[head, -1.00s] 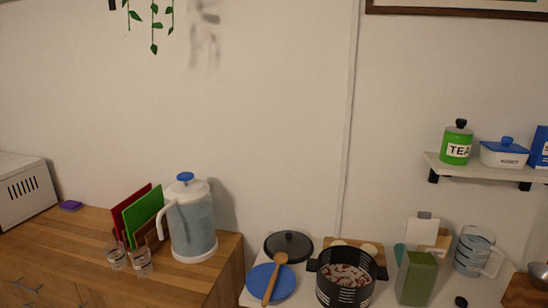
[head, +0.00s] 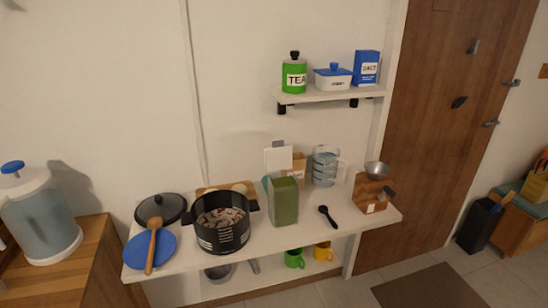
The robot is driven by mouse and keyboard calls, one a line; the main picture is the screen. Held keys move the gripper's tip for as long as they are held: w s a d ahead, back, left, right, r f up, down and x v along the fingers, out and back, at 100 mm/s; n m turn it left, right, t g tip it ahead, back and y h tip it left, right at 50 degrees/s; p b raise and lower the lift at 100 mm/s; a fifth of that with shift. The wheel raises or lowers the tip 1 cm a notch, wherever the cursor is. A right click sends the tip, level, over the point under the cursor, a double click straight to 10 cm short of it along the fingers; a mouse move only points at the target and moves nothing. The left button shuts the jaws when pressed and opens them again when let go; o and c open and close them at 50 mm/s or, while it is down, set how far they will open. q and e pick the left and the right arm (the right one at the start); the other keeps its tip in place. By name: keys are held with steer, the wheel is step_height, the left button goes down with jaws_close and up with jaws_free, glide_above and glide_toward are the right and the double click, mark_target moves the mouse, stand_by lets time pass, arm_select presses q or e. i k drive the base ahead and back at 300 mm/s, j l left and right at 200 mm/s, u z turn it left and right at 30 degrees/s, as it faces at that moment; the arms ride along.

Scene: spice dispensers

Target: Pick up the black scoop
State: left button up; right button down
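The black scoop (head: 328,216) lies flat on the white table (head: 288,238), near its front edge and right of the middle. It is between a green box (head: 284,202) on its left and a wooden grinder (head: 371,194) with a metal bowl on its right. Nothing touches it, and it is fully in view. Neither of my grippers is in the head view.
A black pot (head: 222,227), a blue plate (head: 150,250) with a wooden spoon and a black lid (head: 160,208) fill the table's left. A measuring jug (head: 325,165) stands behind the scoop. A shelf (head: 330,95) hangs above. Open floor lies at right.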

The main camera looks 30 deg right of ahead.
mark_target(323, 210)
steer(key=z, duration=1.35)
